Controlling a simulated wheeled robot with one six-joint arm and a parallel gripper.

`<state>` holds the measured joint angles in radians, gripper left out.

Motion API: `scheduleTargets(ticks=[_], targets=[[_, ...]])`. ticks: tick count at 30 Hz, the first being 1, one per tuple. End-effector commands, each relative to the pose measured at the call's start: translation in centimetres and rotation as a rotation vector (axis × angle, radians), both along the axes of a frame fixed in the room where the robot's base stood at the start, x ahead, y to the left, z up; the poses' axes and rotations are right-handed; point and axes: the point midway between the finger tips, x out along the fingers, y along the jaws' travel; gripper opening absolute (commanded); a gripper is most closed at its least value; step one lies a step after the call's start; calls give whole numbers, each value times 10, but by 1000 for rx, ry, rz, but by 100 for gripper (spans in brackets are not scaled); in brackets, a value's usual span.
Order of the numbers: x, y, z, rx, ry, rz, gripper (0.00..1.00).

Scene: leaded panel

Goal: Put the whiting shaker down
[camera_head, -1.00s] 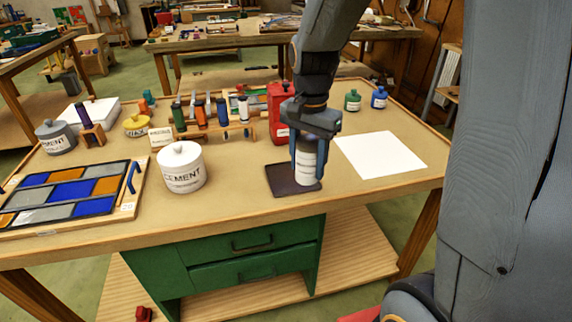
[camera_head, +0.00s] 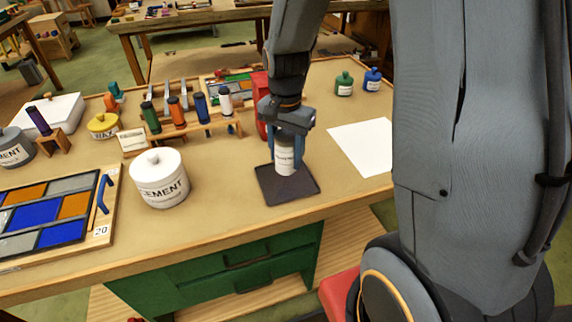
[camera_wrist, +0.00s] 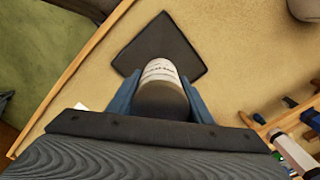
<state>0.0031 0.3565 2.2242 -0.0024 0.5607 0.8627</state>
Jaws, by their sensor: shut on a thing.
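The whiting shaker (camera_head: 285,160) is a pale cylinder with printed lettering. It is upright over the dark square mat (camera_head: 290,192) near the table's front edge. My gripper (camera_head: 288,145) points down and is shut on it, with a blue finger on either side. In the wrist view, the shaker (camera_wrist: 162,78) sits between the fingers, with the mat (camera_wrist: 160,48) beyond it. I cannot tell whether its base touches the mat or hangs just above it.
A white cement jar (camera_head: 160,182) stands left of the mat. A white sheet (camera_head: 362,146) lies to the right. A red container (camera_head: 260,100) stands close behind my gripper, beside a rack of coloured bottles (camera_head: 180,125). The leaded panel (camera_head: 50,215) is at left.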

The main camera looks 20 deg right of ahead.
Motion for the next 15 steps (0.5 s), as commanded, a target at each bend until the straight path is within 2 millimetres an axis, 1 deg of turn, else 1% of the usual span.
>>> scheduleTargets(ticks=[6,9,15], targets=[[-1,0,-27,0,4,0,16],[-1,0,-36,-1,2,0,16],[0,0,-41,0,0,0,16]])
